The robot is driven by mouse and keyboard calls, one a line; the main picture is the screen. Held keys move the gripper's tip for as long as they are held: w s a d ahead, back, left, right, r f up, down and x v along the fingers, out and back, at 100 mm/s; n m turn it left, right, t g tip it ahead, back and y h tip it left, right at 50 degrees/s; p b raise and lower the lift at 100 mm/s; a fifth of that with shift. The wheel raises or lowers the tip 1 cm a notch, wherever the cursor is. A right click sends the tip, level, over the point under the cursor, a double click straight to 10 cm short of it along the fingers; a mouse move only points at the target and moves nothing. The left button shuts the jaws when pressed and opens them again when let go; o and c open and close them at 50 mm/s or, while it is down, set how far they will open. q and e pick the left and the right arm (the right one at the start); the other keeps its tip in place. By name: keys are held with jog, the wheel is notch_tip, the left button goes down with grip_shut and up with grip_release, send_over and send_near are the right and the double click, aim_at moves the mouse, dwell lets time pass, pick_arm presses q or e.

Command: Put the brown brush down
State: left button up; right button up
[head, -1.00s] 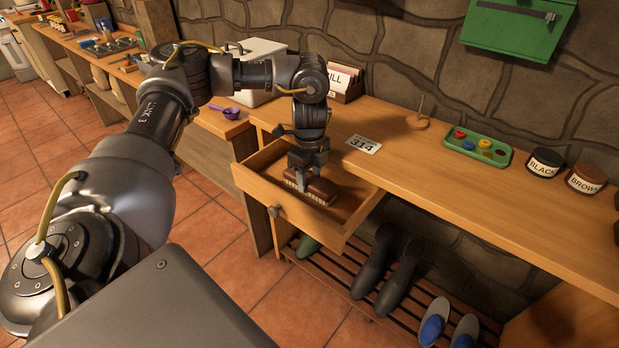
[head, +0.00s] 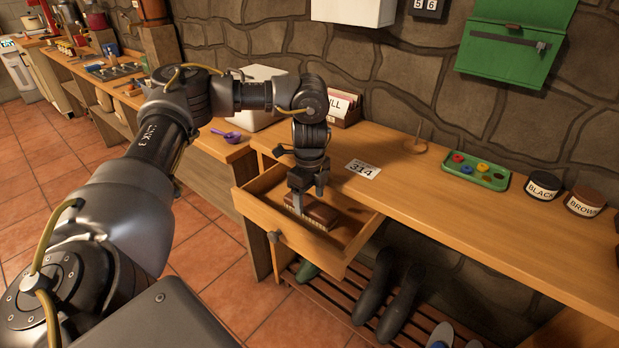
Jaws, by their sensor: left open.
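The brown brush (head: 318,212) lies in the open wooden drawer (head: 289,246), bristles down. My left gripper (head: 306,203) points down into the drawer, just above and beside the brush, with its jaws open. One finger shows at the left of the brush; the other is hard to make out. The brush's left end is partly hidden by the gripper. My right gripper is not in view.
The bench top (head: 458,205) above the drawer holds a 314 card (head: 363,169), a green tray (head: 476,171) and two jars marked BLACK (head: 542,186) and BROWN (head: 584,202). Boots (head: 401,302) stand on a slatted rack below. A purple scoop (head: 228,135) lies left of the drawer.

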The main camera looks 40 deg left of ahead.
aim_at(310, 203)
pick_arm(q)
notch_tip(310, 203, up, 11)
jog(key=p, duration=0.2)
jog(key=shift+f, duration=0.2)
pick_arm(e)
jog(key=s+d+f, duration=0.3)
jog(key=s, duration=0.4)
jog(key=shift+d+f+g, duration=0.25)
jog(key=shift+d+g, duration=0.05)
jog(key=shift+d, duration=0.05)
